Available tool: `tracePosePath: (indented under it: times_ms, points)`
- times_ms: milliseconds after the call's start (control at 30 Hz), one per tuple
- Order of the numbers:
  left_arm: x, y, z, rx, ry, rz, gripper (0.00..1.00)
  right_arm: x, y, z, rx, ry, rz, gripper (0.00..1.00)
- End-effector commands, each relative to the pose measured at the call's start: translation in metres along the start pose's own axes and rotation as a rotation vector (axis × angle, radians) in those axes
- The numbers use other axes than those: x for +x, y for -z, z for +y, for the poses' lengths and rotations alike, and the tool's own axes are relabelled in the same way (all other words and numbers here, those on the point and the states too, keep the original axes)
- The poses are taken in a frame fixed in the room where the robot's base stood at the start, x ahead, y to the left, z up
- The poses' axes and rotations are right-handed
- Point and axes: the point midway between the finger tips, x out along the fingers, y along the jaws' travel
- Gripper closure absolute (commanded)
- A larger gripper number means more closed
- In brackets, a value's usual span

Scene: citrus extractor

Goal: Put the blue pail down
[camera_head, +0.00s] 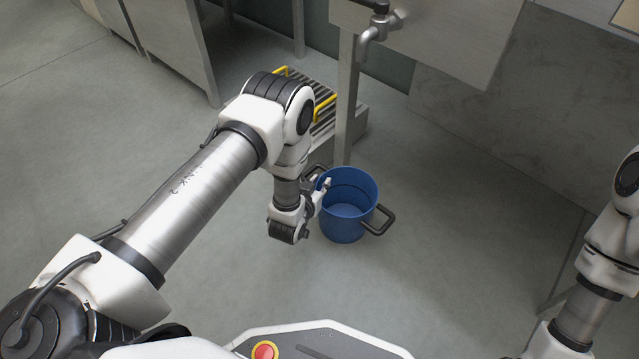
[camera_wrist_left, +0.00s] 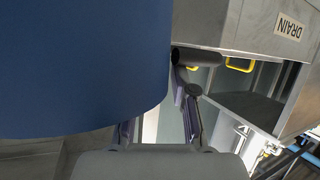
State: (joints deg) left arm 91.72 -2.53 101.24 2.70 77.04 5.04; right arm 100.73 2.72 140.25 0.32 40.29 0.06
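The blue pail (camera_head: 345,217) is in the middle of the head view, upright, open at the top and empty as far as I can see. It has a dark handle on each side; the right handle (camera_head: 381,221) is free. My left gripper (camera_head: 321,190) is at the pail's left side, shut on its left handle. In the left wrist view the pail (camera_wrist_left: 75,65) fills the upper left, and the dark handle (camera_wrist_left: 197,57) lies at the gripper's fingers (camera_wrist_left: 180,90). I cannot tell whether the pail's bottom touches the floor. My right gripper is out of view.
A slatted drain grate with yellow handles (camera_head: 325,108) lies behind the pail, beside a metal post (camera_head: 347,115). A tap (camera_head: 376,35) sticks out above. The drain box with a DRAIN label (camera_wrist_left: 289,25) shows in the wrist view. Grey floor (camera_head: 440,260) is clear to the right.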

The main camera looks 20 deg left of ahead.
Motion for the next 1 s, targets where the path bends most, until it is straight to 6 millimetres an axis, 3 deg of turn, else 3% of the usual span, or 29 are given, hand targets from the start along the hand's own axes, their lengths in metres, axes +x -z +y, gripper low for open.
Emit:
tracePosePath:
  times_ms: [367, 800, 1000]
  points:
    - [-0.006, 0.005, 0.001, 0.0, 0.0, -0.001, 0.69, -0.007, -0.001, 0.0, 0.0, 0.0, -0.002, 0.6]
    - [-0.107, 0.007, 0.001, -0.001, 0.0, -0.004, 0.69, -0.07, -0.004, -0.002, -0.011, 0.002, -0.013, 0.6]
    - [-0.122, 0.003, 0.0, -0.001, 0.0, 0.0, 0.69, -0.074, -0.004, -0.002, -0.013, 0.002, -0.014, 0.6]
